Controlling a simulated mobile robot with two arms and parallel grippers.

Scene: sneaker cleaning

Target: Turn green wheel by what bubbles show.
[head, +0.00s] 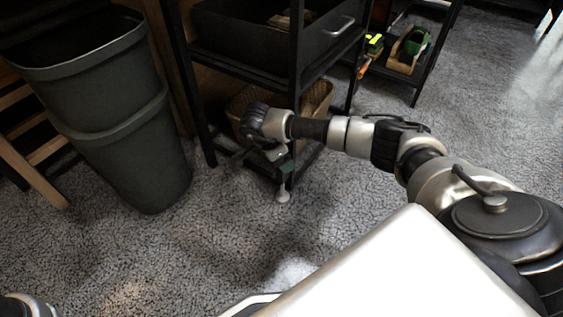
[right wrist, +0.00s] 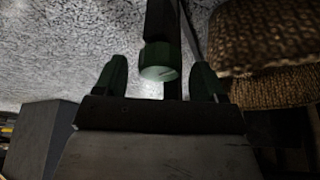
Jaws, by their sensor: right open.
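A green wheel (right wrist: 158,66) with a pale mark on its face sits on a dark leg in the right wrist view. My right gripper (right wrist: 161,70) is open, with one dark green finger on each side of the wheel. Gaps show between the fingers and the wheel. In the head view the right arm reaches to the front leg of the black shelf rack (head: 295,62), where a small green part shows above a pale foot (head: 283,196). I cannot tell there whether the green is wheel or finger. No bubbles can be made out. My left gripper is out of view.
A wicker basket (right wrist: 265,40) is close beside the right gripper, on the rack's low shelf. Dark grey bins (head: 120,130) stand to the left. A second rack at the back right holds a wooden box (head: 405,62) with green things. Carpet (head: 200,240) in front is clear.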

